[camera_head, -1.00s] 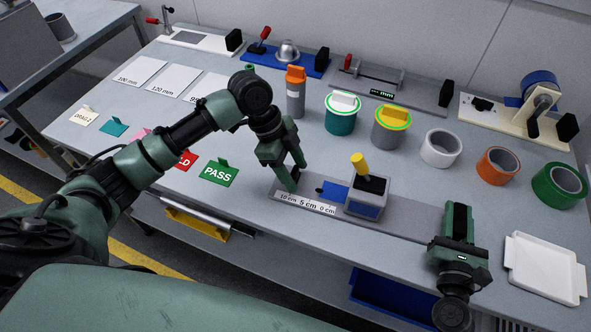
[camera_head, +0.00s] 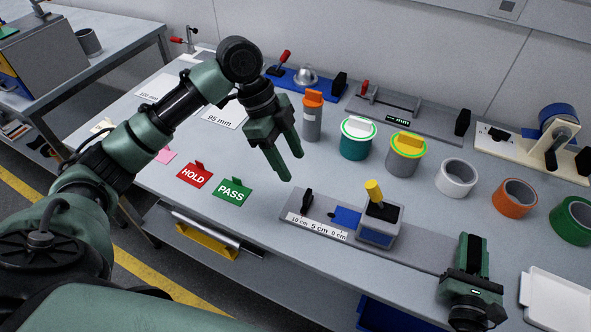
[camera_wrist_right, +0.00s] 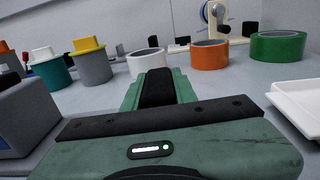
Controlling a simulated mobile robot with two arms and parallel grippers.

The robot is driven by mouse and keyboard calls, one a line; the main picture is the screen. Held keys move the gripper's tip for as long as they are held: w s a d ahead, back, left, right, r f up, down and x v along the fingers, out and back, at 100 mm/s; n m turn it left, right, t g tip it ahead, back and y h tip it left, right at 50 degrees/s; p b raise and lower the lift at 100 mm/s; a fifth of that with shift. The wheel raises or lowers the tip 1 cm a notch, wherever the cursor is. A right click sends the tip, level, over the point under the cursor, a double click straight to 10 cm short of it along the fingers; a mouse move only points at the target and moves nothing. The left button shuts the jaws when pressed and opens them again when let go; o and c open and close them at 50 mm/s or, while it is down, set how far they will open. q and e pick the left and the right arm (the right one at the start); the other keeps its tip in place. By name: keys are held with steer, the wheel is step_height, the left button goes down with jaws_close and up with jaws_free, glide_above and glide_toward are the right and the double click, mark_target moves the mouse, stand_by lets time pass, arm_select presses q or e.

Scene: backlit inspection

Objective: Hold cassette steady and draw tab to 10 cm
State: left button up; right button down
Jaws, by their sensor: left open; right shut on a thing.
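The cassette (camera_head: 380,220) is a grey box with a blue front and a yellow-topped black lever, on a long grey base (camera_head: 418,251). A blue strip (camera_head: 347,216) shows at its left. My right gripper (camera_head: 472,258) is shut on the black end block (camera_wrist_right: 157,87) at the base's right end.
Red HOLD (camera_head: 195,175) and green PASS (camera_head: 232,191) cards lie left of the base. Lidded canisters (camera_head: 355,142) and tape rolls (camera_head: 455,178) stand behind it. A white tray (camera_head: 555,300) is at the right, near my right gripper. The bench front edge is close.

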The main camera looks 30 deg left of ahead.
steer(key=shift+s+f, duration=0.1)
steer(key=shift+f, duration=0.15)
steer(key=c, duration=1.1)
jaws_free()
steer(key=shift+o, duration=0.3)
steer(key=shift+r, duration=0.1)
